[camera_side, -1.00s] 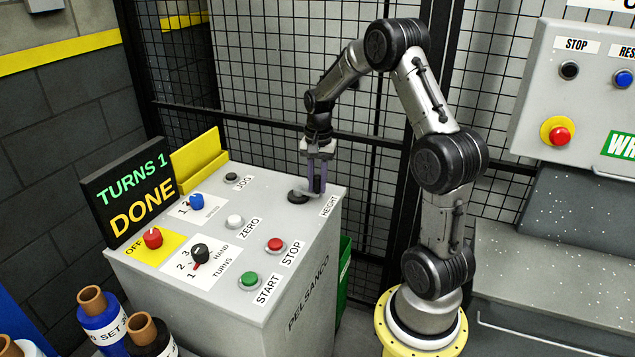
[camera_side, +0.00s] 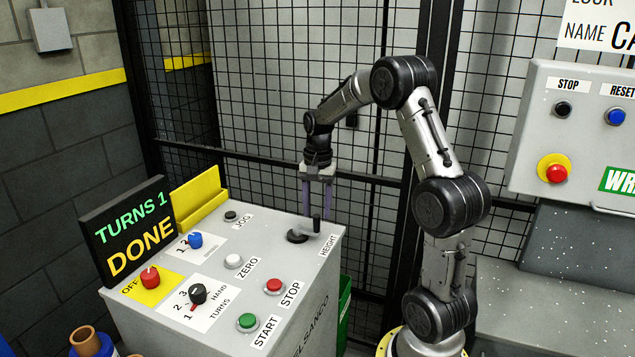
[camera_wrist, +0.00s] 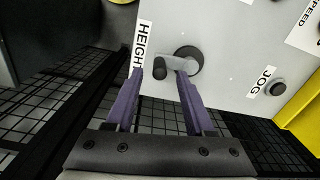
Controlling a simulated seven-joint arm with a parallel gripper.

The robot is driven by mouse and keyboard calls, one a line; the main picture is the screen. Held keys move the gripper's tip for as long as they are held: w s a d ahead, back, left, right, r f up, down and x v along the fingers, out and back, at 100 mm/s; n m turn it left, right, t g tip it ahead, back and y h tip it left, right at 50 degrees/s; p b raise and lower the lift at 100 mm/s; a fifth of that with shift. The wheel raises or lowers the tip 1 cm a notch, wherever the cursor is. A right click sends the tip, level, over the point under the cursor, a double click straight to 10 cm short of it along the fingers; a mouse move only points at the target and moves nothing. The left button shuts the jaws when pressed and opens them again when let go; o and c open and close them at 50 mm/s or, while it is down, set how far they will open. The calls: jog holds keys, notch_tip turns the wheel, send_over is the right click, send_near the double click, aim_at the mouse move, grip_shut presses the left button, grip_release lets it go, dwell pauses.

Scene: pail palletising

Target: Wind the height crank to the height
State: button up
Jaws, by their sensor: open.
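The height crank (camera_side: 298,236) is on the top of the grey control cabinet, beside the HEIGHT label (camera_side: 328,245). It has a black round hub and a short arm with an upright black handle (camera_side: 316,223). The crank also shows in the wrist view (camera_wrist: 187,60), its handle (camera_wrist: 160,69) near the label. My gripper (camera_side: 318,208) is open, its purple fingers pointing down above and beside the handle. In the wrist view my gripper (camera_wrist: 172,72) has its fingers apart and nothing held. The display (camera_side: 130,228) reads TURNS 1 DONE.
The cabinet top also carries a hand turns selector (camera_side: 198,293), a red knob (camera_side: 150,277), a green START button (camera_side: 248,322), a red STOP button (camera_side: 273,286) and a white ZERO button (camera_side: 234,260). A mesh fence (camera_side: 290,90) stands close behind the cabinet.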

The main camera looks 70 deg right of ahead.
notch_tip(320, 180, up, 9)
jog(key=shift+s+r, duration=0.15)
dwell(0.4)
jog(key=s+a+r+n+t, duration=0.1)
jog(key=a+r+n, duration=0.25)
jog(key=a, duration=0.45)
jog(key=s+a+r+n+t, duration=0.2)
jog(key=a+r, duration=0.3)
jog(key=a, duration=0.3)
jog(key=s+a+f+n+t, duration=0.2)
jog(key=s+a+f+n, duration=0.5)
jog(key=s, duration=0.5)
jog(key=a+n, duration=0.2)
jog(key=n, duration=0.1)
jog(key=shift+s+a+f+n, duration=0.15)
jog(key=shift+a+f+n, duration=0.15)
jog(key=shift+f+n, duration=0.1)
